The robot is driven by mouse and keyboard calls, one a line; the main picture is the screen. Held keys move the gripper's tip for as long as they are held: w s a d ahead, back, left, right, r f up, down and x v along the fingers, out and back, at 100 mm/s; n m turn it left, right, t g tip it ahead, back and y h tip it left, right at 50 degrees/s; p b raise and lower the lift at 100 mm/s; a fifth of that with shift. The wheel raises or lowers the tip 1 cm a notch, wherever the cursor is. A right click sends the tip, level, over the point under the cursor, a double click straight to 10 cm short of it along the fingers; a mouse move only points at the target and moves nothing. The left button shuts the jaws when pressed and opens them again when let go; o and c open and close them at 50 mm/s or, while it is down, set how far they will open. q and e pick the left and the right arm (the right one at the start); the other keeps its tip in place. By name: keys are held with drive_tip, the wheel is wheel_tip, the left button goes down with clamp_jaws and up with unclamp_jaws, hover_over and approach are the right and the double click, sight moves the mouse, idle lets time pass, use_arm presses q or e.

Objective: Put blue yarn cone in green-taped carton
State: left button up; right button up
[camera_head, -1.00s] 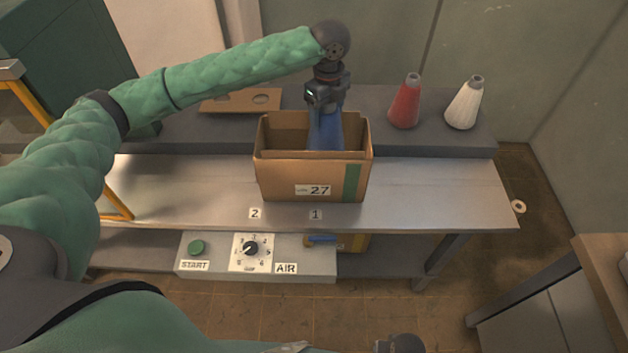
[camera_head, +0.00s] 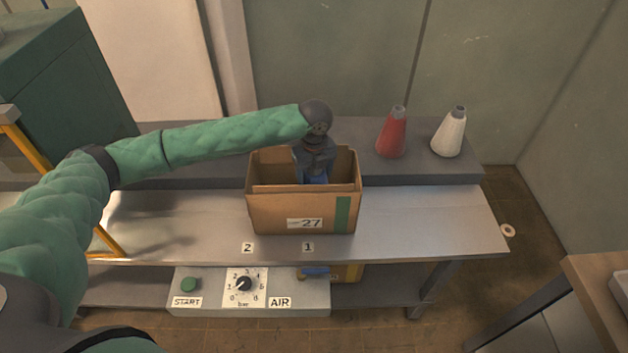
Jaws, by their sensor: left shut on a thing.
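The carton (camera_head: 275,213) with a green tape strip (camera_head: 342,213) and the number 27 stands open on the metal table. My left gripper (camera_head: 315,172) points down into the carton and is shut on the blue yarn cone (camera_head: 318,179). Only a small patch of the blue cone shows; the carton's front wall hides the rest. I cannot tell whether the cone touches the carton's floor. My right gripper is not in view.
A red cone (camera_head: 391,134) and a white cone (camera_head: 449,134) stand on the grey ledge behind the table (camera_head: 430,220). A panel with a green START button (camera_head: 188,284) and a dial (camera_head: 243,285) sits below the front edge. The table right of the carton is clear.

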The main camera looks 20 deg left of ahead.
use_arm(q)
drive_tip(key=shift+f+p, duration=0.45)
drive_tip(key=shift+f, duration=1.3)
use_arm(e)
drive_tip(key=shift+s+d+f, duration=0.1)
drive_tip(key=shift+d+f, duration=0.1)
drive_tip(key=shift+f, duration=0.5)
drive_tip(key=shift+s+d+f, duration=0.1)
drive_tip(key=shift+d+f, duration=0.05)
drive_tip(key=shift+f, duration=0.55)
use_arm(q)
drive_tip(key=o, duration=1.7)
drive_tip(key=shift+f, duration=0.1)
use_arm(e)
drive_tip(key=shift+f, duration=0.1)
use_arm(q)
drive_tip(key=shift+r, duration=0.4)
wheel_tip(320, 180, up, 11)
drive_tip(key=b, duration=0.4)
drive_tip(key=shift+r, duration=0.2)
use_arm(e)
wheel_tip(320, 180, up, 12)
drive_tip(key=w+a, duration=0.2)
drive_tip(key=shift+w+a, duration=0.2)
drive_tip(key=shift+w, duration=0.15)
